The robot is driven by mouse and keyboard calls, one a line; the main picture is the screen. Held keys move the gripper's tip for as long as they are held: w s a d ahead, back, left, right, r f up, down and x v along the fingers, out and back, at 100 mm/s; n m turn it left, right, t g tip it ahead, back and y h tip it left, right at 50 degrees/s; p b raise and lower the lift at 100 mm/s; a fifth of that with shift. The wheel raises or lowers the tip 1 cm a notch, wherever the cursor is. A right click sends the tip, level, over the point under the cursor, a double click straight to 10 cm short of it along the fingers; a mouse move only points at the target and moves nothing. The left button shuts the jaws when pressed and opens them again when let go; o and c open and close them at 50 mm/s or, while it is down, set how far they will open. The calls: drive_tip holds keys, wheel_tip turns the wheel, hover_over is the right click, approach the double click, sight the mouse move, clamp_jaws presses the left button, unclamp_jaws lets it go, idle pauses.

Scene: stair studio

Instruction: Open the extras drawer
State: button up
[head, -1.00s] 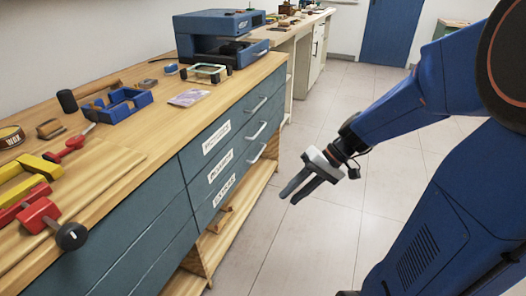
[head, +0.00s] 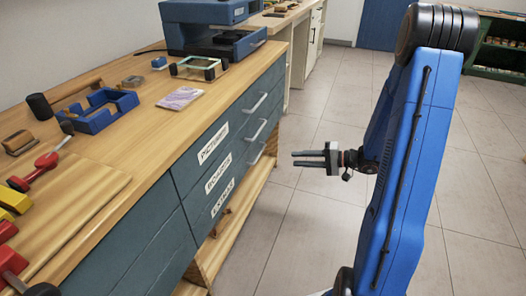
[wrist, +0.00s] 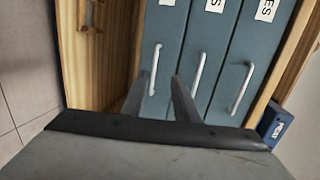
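The extras drawer (head: 238,177) is the bottom one of the three labelled blue-grey drawers and is shut. Its pale bar handle (head: 257,154) is at the right of its label. In the wrist view the drawers show turned on their side, with the extras drawer (wrist: 170,45) leftmost and its handle (wrist: 152,75) upright. My gripper (head: 293,158) is open and empty, in front of the drawers and pointing left toward them. In the wrist view the extras handle appears between my fingertips (wrist: 158,76). The fingers look apart from it; the exact gap is hard to tell.
Two shut drawers with handles (head: 255,104) sit above. An open wooden shelf (head: 235,226) lies below. The wooden worktop (head: 140,140) holds a blue machine (head: 205,28), a blue tray (head: 98,112) and several tools. The tiled floor (head: 300,225) before the drawers is clear.

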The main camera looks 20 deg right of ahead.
drive_tip(key=w+a+f+t, duration=0.1)
drive_tip(key=w+a+f, duration=0.4)
drive_tip(key=w+a, duration=0.6)
drive_tip(key=shift+w+a+f+m, duration=0.15)
drive_tip(key=shift+w+a+m, duration=0.2)
drive_tip(key=shift+w, duration=0.3)
drive_tip(key=shift+d, duration=0.1)
clamp_jaws()
